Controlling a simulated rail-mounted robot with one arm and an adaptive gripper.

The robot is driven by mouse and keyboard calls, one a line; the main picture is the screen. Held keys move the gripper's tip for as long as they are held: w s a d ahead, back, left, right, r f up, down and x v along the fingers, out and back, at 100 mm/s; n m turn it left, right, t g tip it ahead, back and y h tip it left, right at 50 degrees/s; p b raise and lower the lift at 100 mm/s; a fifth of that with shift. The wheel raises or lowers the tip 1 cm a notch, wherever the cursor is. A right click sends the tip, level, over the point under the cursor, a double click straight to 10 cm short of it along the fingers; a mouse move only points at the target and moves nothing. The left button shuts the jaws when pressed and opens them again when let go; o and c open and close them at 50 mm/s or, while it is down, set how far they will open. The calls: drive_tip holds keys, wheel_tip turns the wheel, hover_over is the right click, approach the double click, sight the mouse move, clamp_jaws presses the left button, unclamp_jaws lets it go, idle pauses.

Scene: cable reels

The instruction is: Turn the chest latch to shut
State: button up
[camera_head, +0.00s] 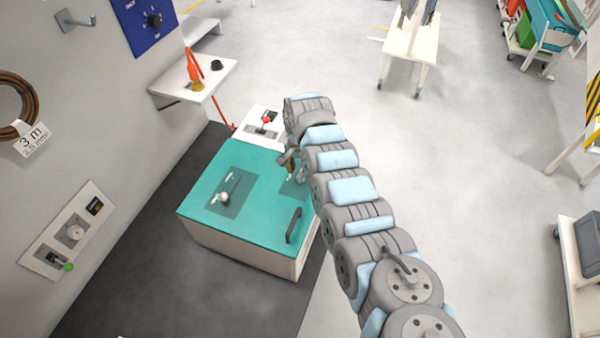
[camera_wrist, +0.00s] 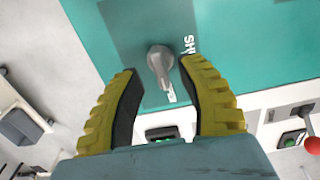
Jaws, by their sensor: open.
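The chest (camera_head: 240,240) is white with a teal lid (camera_head: 205,180). In the wrist view, the latch (camera_wrist: 160,58) is a grey knob with a short lever on a darker teal plate (camera_wrist: 125,20). The lever points down in the picture, towards a partly hidden white label. The word SHUT, cut off, stands to its right. My gripper (camera_wrist: 161,68) is open, with one yellow finger on each side of the lever; I cannot tell whether either touches it. In the head view, my gripper (camera_head: 292,166) is over the lid's right side, and my arm hides most of this latch.
A white panel with a red-ball lever (camera_head: 266,120) is behind the chest. A wall shelf (camera_head: 205,75) is behind left.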

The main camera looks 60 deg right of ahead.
drive_tip(key=shift+f, duration=1.2)
clamp_jaws()
